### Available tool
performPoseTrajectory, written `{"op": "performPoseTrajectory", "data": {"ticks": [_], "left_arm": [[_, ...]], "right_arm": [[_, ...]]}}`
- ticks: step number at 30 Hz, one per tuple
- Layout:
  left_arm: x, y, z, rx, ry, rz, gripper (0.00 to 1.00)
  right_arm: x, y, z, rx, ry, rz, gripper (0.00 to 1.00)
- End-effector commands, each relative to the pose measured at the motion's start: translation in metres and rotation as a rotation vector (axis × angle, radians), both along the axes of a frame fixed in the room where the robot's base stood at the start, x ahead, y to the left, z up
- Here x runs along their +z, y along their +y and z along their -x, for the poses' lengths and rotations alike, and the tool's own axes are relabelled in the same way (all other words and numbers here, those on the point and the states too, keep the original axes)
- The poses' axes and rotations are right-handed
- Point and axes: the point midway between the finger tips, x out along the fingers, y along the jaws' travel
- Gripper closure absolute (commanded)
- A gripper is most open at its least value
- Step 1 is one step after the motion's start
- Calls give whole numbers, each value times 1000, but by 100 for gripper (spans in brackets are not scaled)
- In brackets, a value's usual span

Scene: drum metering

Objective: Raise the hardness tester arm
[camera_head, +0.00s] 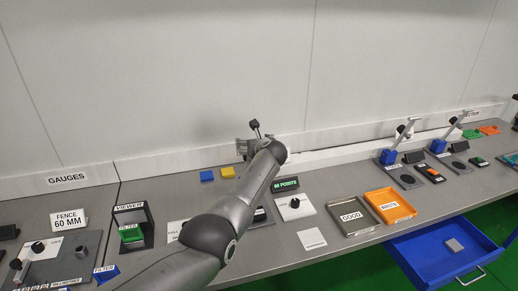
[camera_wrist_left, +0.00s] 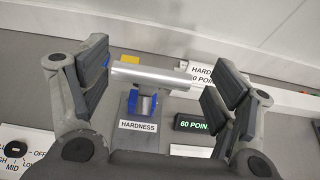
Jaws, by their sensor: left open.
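In the left wrist view, the hardness tester arm (camera_wrist_left: 152,77) is a silver bar lying across the picture above a blue bracket (camera_wrist_left: 143,104). A white label (camera_wrist_left: 139,126) reading HARDNESS lies in front of it. My left gripper (camera_wrist_left: 162,64) is open, with one finger beyond each end of the visible bar. I cannot tell whether either finger touches it. In the head view, my left arm hides most of the tester, and my left gripper (camera_head: 250,147) is partly hidden near the back of the bench. My right gripper is not in view.
A green 60 POINTS display (camera_head: 285,184) stands right of my arm. The GOOD tray (camera_head: 352,228) and orange WASTE tray (camera_head: 410,212) lie further right. A yellow block (camera_head: 228,172) and a blue block (camera_head: 207,175) lie left of my gripper. The wall (camera_head: 150,80) is close behind.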

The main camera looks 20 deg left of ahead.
Motion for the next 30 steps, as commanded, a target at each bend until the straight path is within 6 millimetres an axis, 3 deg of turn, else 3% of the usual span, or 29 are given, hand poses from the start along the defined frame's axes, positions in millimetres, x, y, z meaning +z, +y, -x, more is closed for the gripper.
{"op": "performPoseTrajectory", "data": {"ticks": [8, 30], "left_arm": [[4, -1, 14, 7, 2, 6, 18], [35, -38, 74, 7, 5, 3, 18]], "right_arm": [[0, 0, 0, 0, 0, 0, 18], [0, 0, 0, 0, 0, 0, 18]]}}
